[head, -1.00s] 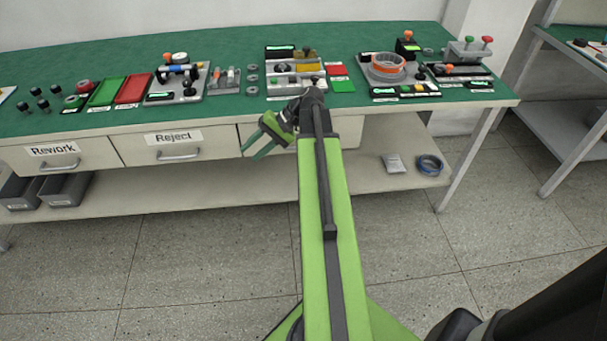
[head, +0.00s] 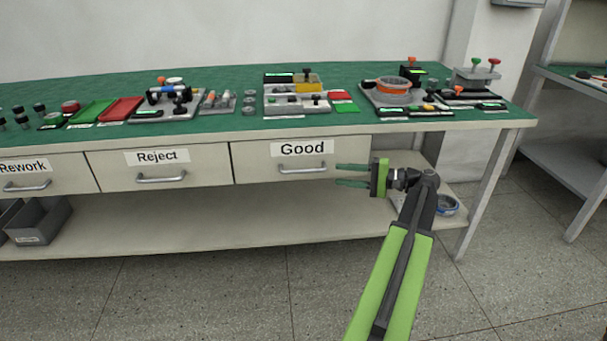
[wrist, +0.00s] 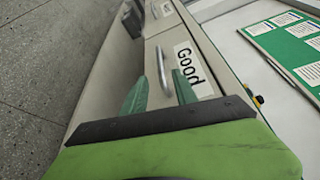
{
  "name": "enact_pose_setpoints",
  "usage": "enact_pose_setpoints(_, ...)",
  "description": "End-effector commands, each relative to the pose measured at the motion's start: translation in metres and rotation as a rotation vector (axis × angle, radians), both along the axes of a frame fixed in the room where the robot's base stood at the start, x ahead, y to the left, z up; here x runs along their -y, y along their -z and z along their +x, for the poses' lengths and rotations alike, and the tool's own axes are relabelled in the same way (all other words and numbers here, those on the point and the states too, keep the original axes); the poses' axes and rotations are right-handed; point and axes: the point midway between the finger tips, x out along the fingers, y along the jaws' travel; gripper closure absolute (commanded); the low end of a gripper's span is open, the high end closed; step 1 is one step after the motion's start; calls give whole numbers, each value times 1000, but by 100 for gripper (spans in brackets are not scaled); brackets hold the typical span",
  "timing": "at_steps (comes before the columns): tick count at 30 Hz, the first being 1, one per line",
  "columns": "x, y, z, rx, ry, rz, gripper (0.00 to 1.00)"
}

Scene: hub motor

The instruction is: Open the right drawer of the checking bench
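The checking bench (head: 330,128) has a green top and a row of pale drawers under it. The right drawer (head: 255,170), labelled "Good", is shut. Its metal bar handle (head: 303,167) shows below the label, and also in the wrist view (wrist: 163,72). My gripper (head: 352,175) is to the right of the handle, at about its height, with green fingers pointing left. The fingers are apart and nothing is between them. In the wrist view my gripper (wrist: 160,92) has the handle beyond its fingertips, not visibly touching them.
The shut Reject drawer (head: 110,170) and Rework drawer (head: 50,172) are to the left. Fixtures and parts stand on the bench top. The floor in front is clear.

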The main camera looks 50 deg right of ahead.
Motion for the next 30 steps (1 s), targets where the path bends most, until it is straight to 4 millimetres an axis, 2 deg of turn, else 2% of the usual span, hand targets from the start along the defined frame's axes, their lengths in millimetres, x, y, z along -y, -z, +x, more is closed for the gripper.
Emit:
enact_pose_setpoints(9, -40, 8, 72, 0, -3, 0, 66)
enact_pose_setpoints(15, -56, 11, 105, -1, -1, 1, 66)
enact_pose_setpoints(21, -62, 11, 118, -1, 1, 0, 66)
enact_pose_setpoints(28, -62, 11, 118, -2, 2, 0, 66)
enact_pose_setpoints(30, -62, 11, 118, -2, 2, 0, 74)
